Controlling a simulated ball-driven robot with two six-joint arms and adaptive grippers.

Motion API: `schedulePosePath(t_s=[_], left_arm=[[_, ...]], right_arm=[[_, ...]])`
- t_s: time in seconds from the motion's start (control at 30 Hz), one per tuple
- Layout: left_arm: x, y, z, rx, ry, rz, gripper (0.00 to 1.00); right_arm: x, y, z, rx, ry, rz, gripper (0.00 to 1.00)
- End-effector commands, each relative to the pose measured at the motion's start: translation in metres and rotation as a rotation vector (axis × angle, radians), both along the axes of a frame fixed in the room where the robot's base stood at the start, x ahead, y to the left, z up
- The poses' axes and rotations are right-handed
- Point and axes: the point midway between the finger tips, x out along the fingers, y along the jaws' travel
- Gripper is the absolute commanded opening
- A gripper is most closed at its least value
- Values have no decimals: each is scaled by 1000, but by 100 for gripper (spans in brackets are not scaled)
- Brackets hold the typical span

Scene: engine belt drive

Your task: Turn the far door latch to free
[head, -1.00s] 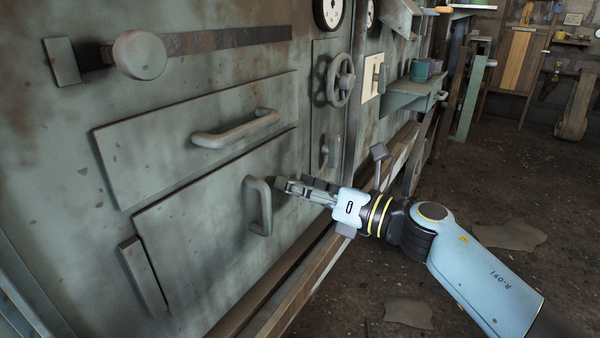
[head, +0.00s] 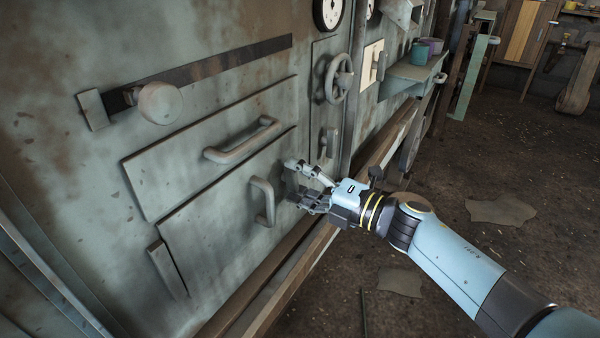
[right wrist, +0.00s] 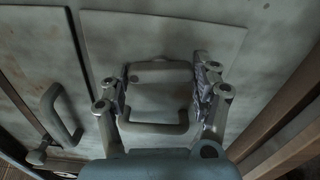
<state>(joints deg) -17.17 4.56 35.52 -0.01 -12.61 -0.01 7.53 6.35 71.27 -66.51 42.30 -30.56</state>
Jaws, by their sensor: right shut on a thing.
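The lower door (head: 215,235) of the grey engine casing has a vertical U-shaped handle (head: 264,202). My right gripper (head: 300,180) is at the door's far side, just right of this handle, and hides most of the far door latch in the head view. In the right wrist view, its two fingers stand on either side of a grey block (right wrist: 160,78), which I take to be the latch, and close on it. The door handle (right wrist: 155,128) shows between the fingers, nearer the wrist. The exact turn of the latch is hard to tell. My left gripper is not in view.
A drawer with a handle (head: 243,142) is above the door. A handwheel (head: 340,78) and a small handle (head: 328,145) are on the narrow panel to the right. A wooden rail (head: 290,285) runs below the door. The floor at right is mostly clear.

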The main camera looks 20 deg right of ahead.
Motion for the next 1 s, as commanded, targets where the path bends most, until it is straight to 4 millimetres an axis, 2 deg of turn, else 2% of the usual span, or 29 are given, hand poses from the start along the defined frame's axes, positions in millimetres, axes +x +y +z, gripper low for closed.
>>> schedulePosePath(t_s=[0.3, 0.83, 0.87, 1.0], left_arm=[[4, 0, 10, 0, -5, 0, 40], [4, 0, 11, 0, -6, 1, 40], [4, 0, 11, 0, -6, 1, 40], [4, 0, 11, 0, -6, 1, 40]], right_arm=[[0, -1, -1, 93, 76, -2, 32], [0, -1, -2, 111, 92, -1, 32], [0, -1, -2, 111, 92, -1, 66], [0, -1, -2, 111, 90, -1, 84]])
